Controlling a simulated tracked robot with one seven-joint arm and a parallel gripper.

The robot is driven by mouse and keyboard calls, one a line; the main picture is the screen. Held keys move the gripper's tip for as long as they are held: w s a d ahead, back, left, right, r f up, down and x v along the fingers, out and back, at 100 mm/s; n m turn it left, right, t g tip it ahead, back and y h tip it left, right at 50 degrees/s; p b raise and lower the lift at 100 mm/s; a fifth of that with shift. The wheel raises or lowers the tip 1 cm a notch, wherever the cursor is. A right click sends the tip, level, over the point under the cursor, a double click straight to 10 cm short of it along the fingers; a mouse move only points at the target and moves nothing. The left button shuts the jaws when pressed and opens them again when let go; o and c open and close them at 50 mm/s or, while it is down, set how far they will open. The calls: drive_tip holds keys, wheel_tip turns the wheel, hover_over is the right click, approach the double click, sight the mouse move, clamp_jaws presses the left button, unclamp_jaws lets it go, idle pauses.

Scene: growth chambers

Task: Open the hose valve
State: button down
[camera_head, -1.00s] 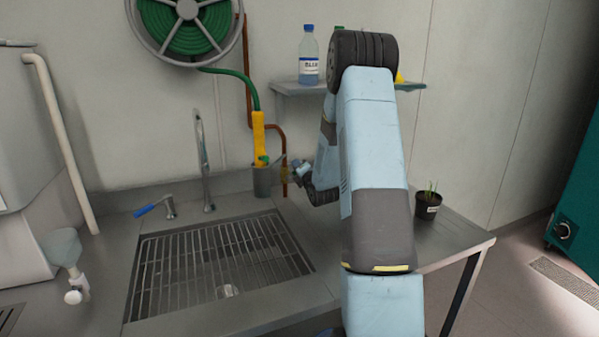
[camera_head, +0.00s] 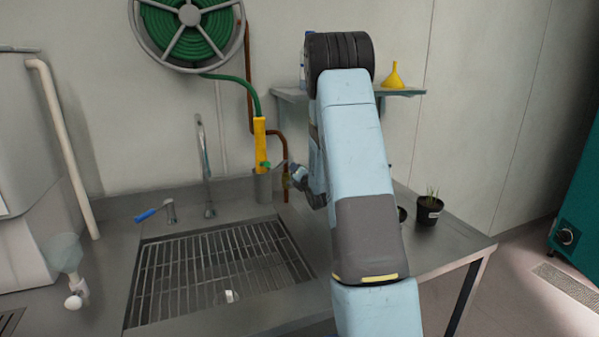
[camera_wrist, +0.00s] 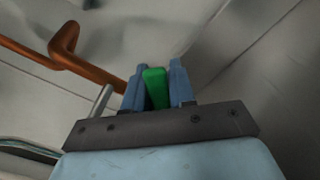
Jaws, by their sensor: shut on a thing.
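A green handle (camera_wrist: 156,88), which I take to be the hose valve's, is between the two blue fingers of my gripper (camera_wrist: 159,78) in the wrist view. The fingers are shut on it. In the head view my gripper (camera_head: 294,172) is beside the copper pipe (camera_head: 283,146), right of the yellow hose nozzle (camera_head: 260,140); the valve body is small and partly hidden there. The copper pipe also shows in the wrist view (camera_wrist: 62,45). The green hose (camera_head: 245,82) runs from the wall reel (camera_head: 190,15) to the nozzle.
The nozzle stands in a grey holder (camera_head: 263,187) behind the sink grate (camera_head: 215,272). A faucet (camera_head: 205,170) and a blue-handled tap (camera_head: 150,214) are to the left. A shelf (camera_head: 398,92) bears a yellow funnel (camera_head: 393,76). A potted plant (camera_head: 429,210) stands on the right.

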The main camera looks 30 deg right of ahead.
drive_tip(key=shift+s+a+f, duration=0.1)
drive_tip(key=shift+s+f, duration=0.05)
drive_tip(key=shift+f, duration=0.2)
drive_tip(key=c, duration=1.3)
unclamp_jaws()
drive_tip(key=shift+o, duration=1.4)
drive_tip(key=shift+r, duration=0.15)
drive_tip(key=shift+r, duration=0.1)
